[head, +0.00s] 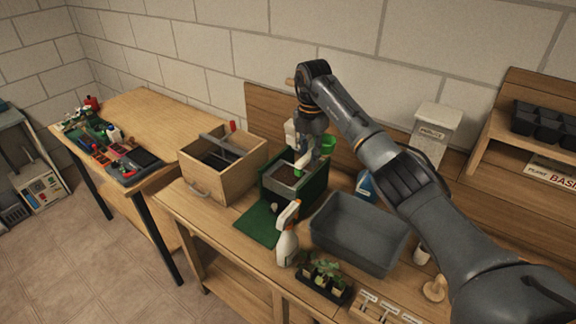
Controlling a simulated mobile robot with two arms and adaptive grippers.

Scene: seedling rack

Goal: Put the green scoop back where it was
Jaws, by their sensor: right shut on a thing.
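My right gripper (303,165) points down above a dark green open-fronted bin (317,190) with dark soil in it. It is shut, with a small green piece of what looks like the green scoop (298,174) showing at its fingertips. The fingers and arm hide most of the scoop, so its tilt and whether it touches the soil cannot be told. A brighter green cup-like thing (328,143) shows just right of the gripper, behind the bin. My left gripper is not in view.
A green mat (258,225) lies before the bin. A wooden box (200,183) is left, a grey tub (355,235) right. A white spray bottle (287,248) and seedling tray (325,283) stand in front. A perlite container (435,135) is behind my arm.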

